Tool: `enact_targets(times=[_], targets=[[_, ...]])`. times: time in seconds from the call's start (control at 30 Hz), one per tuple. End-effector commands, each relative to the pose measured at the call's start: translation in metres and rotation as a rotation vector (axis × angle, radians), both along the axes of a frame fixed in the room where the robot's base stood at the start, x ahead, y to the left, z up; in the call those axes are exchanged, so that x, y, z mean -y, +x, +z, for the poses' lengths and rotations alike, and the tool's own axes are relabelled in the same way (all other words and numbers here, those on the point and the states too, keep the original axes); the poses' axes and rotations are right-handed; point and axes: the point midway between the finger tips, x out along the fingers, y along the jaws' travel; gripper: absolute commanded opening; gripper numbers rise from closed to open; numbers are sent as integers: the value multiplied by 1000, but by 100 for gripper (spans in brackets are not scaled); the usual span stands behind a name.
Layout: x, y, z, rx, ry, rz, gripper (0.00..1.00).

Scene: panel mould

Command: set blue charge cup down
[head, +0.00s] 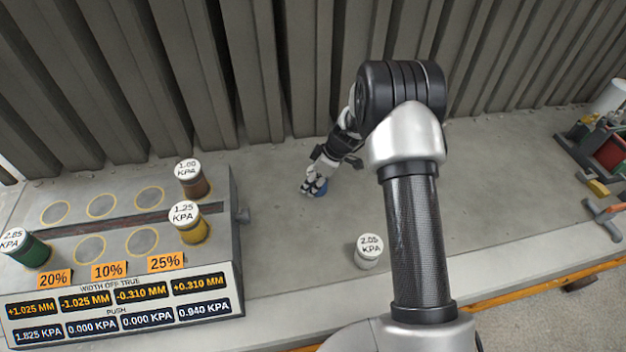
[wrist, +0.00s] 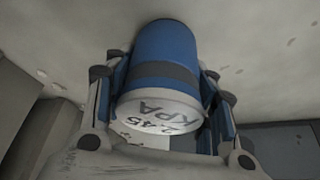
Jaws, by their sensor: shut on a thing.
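The blue charge cup (wrist: 165,55) fills the middle of the wrist view, with a dark band and a white top marked 2.45 KPA. My gripper (wrist: 160,95) has a finger on each side of it and is shut on it. In the head view my gripper (head: 315,186) is low over the bare slab, near the ribbed wall. Only a small patch of the blue cup (head: 320,192) shows there behind the fingers. I cannot tell whether its base touches the slab.
A white 2.05 KPA cup (head: 369,252) stands on the slab (head: 290,240). Left is the panel box (head: 110,262) with ringed spots and brown (head: 192,180), yellow (head: 190,224) and green (head: 28,250) cups. Tools (head: 600,150) lie far right. Slab around my gripper is clear.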

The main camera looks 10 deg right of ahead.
Motion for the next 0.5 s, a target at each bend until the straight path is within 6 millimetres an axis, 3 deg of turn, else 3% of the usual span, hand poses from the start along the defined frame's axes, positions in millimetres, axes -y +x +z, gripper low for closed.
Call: enact_targets(times=[0.03,0.07,0.33,0.5], targets=[[0,0,-2,1,0,0,14],[0,0,-3,-1,0,0,52],[0,0,-1,-1,0,0,70],[0,0,-1,-1,0,0,71]])
